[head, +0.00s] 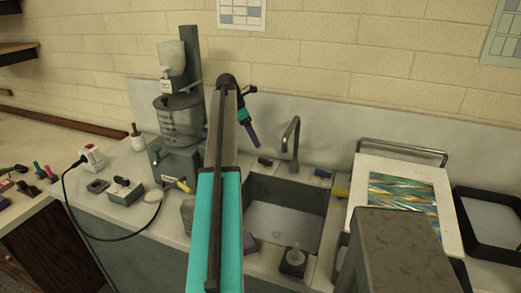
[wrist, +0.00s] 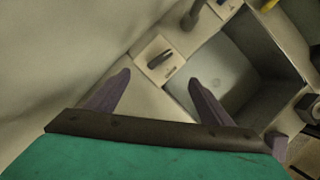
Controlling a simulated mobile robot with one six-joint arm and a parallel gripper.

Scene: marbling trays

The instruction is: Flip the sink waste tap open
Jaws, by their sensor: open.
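A small dark lever on a pale labelled plate (wrist: 160,58) sits by the sink's rim in the wrist view. It also shows left of the faucet in the head view (head: 264,161). The label is too small to read, so I cannot tell whether this is the waste tap. A second small lever plate (head: 321,176) is right of the faucet, cut off in the wrist view (wrist: 222,6). My gripper (wrist: 157,78) is open and empty. Its purple fingers point toward the first plate, with the lever seen between and beyond the tips, apparently without contact.
The grey faucet (head: 291,140) rises between the two plates, behind the sink basin (head: 285,222). A mixer stand (head: 180,130) is at left. A marbled sheet on a white board (head: 362,190) and a black tray (head: 470,235) are at right. The backsplash wall is close behind.

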